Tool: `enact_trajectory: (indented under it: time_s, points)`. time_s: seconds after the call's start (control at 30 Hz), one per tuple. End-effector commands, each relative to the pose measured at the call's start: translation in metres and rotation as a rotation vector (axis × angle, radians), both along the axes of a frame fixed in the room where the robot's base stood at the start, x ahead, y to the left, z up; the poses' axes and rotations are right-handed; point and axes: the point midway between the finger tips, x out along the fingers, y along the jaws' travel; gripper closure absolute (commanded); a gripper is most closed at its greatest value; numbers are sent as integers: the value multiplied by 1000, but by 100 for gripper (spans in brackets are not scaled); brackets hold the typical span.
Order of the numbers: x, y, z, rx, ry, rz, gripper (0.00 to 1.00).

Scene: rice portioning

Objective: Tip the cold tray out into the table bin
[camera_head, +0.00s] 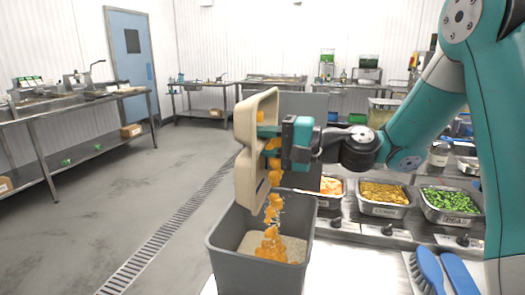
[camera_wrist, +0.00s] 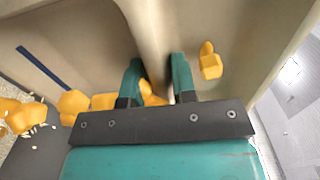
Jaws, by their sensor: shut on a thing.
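The beige tray (camera_head: 243,185) is tipped steeply on its side above the grey table bin (camera_head: 232,262). My gripper (camera_head: 268,142) is shut on the tray; in the wrist view its two teal fingers (camera_wrist: 157,85) straddle the tray's divider (camera_wrist: 150,35). Orange chunks (camera_head: 273,205) and pale rice grains fall from the tray into the bin. A heap of rice with orange chunks (camera_head: 270,245) lies inside the bin. Some orange chunks (camera_wrist: 211,62) are still against the tray's inner surface in the wrist view.
Metal pans stand to the right: one with orange and pale pieces (camera_head: 331,187), one of corn (camera_head: 384,194), one of peas (camera_head: 452,201). A blue brush (camera_head: 430,270) lies at the front right. Open floor with a drain grate (camera_head: 165,235) is left of the bin.

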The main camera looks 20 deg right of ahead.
Motion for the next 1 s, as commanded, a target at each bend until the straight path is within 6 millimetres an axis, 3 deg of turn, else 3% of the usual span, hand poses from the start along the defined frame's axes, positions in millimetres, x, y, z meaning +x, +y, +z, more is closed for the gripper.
enact_trajectory:
  time_s: [1.0]
  points:
    - [-6, -3, 1, 29, -22, 4, 98]
